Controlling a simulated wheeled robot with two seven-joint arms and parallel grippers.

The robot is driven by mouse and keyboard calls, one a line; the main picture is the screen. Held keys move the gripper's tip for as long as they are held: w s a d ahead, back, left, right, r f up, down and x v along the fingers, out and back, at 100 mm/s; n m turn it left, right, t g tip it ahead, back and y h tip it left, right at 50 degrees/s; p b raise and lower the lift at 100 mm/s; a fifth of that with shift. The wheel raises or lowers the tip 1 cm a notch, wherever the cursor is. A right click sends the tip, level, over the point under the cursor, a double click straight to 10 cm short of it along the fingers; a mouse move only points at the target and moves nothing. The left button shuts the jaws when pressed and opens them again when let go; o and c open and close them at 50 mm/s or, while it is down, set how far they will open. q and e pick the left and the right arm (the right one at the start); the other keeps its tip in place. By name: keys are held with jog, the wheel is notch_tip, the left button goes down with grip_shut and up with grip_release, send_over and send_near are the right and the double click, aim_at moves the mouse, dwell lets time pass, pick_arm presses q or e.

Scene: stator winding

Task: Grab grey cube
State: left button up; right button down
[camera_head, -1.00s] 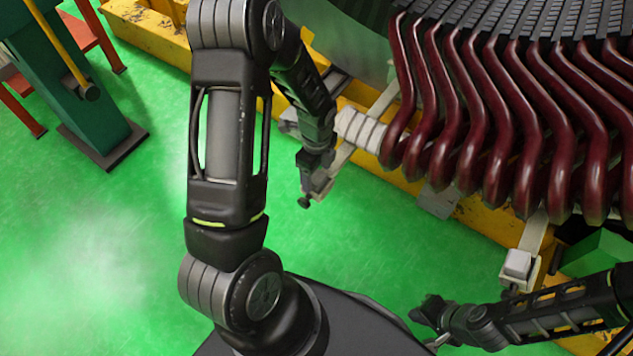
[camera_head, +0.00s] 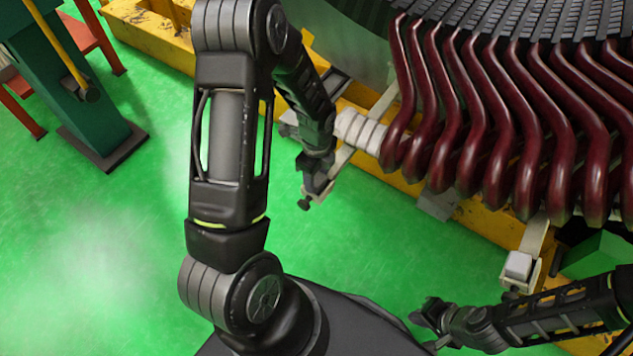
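A light grey cube (camera_head: 518,265) sits in a small pale bracket at the lower right, below the dark red coils. My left gripper (camera_head: 313,183) points down at another pale bracket left of the coils. Its fingers are small and dark, partly hidden by the wrist, and I cannot tell whether they are open or hold anything. No cube shows clearly there. My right gripper (camera_head: 428,325) is lower left of the grey cube, apart from it, over the green floor. Its fingers point left and look spread and empty.
The dark red stator coils (camera_head: 470,120) fill the upper right above a yellow beam (camera_head: 490,222). A dark green post (camera_head: 75,100) stands at the left. Open green floor lies at lower left.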

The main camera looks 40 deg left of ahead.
aim_at(317, 179)
pick_arm(q)
jog(key=c, duration=1)
jog(key=shift+o, duration=0.2)
notch_tip(317, 179, up, 10)
jog(key=p, duration=0.2)
